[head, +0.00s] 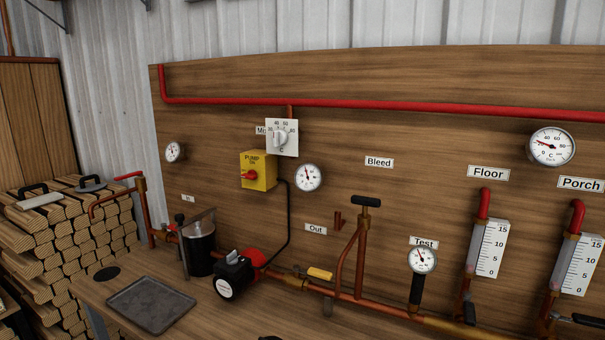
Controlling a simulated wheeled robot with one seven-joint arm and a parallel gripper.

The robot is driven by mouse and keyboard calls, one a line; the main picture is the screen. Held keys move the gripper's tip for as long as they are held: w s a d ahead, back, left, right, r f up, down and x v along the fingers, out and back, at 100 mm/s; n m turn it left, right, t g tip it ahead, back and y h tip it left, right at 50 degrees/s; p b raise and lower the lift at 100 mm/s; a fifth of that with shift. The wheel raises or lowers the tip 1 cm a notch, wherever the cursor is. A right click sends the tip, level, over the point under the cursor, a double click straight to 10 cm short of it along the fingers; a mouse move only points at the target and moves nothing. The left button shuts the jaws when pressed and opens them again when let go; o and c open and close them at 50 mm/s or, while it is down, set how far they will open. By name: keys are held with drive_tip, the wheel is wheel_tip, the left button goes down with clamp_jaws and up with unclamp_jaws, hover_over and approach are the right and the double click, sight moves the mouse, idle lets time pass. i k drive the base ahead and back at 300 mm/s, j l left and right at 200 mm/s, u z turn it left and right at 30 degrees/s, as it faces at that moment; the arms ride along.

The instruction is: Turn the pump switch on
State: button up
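The pump switch is a yellow box (262,178) on the wooden panel, left of centre in the head view. Its label reads "PUMP" with smaller text below that looks like "ON". A red knob (249,175) sits on its front and looks roughly sideways. A black cable runs from the box down to the black and red pump (234,275). My gripper does not show in this view, so its distance from the switch cannot be seen.
A white dial thermostat (281,137) is just above the switch, and a round gauge (308,178) is to its right. Copper pipes (350,305) run along the panel's lower part. A grey tray (150,305) lies on the wooden bench. Stacked firewood (50,240) stands at left.

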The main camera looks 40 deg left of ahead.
sight(251, 175)
drive_tip(key=u, duration=1.7)
drive_tip(key=i+j+u, duration=0.1)
drive_tip(key=u, duration=0.15)
drive_tip(key=i+u, duration=0.15)
drive_tip(key=u, duration=0.15)
